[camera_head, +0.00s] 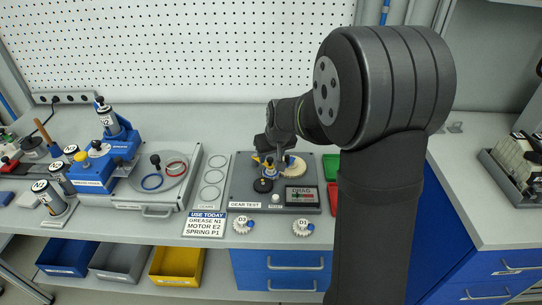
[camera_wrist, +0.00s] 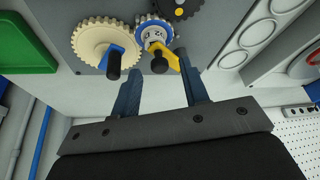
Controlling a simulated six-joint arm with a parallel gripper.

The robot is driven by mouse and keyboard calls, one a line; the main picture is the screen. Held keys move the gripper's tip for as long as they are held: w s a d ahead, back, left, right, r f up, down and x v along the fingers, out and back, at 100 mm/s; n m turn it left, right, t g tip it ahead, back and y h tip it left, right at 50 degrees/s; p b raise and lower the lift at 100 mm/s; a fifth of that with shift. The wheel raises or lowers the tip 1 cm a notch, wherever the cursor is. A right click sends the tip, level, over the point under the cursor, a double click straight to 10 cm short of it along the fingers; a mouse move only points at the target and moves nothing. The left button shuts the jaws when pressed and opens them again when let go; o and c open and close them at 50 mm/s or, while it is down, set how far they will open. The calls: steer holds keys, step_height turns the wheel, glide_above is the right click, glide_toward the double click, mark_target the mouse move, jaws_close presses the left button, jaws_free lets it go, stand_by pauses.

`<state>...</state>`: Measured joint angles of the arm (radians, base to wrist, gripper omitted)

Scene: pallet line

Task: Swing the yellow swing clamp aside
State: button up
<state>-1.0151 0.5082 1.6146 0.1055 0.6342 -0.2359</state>
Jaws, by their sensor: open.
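The yellow swing clamp (camera_wrist: 173,59) lies across a small grey-and-blue gear (camera_wrist: 154,34) on the gear test plate in the wrist view. Its black knob (camera_wrist: 159,66) appears between my fingertips. My gripper (camera_wrist: 158,66) is open and empty, with one finger to each side of the knob in the picture; I cannot tell how much height separates them. In the head view a bit of yellow clamp (camera_head: 256,159) shows beside my gripper (camera_head: 272,152), which partly hides the gears.
A blue clamp (camera_wrist: 116,59) with a black knob sits on a cream gear (camera_wrist: 92,44) close by. A dark gear (camera_wrist: 180,6) is on the other side. A green tray (camera_wrist: 22,45) lies beyond the plate. A DRAG display (camera_head: 300,195) is at the plate's front.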

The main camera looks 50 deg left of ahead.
steer(key=shift+w+a+f, duration=0.1)
steer(key=shift+a+f, duration=0.05)
steer(key=shift+f, duration=0.2)
steer(key=shift+c, duration=0.4)
jaws_close()
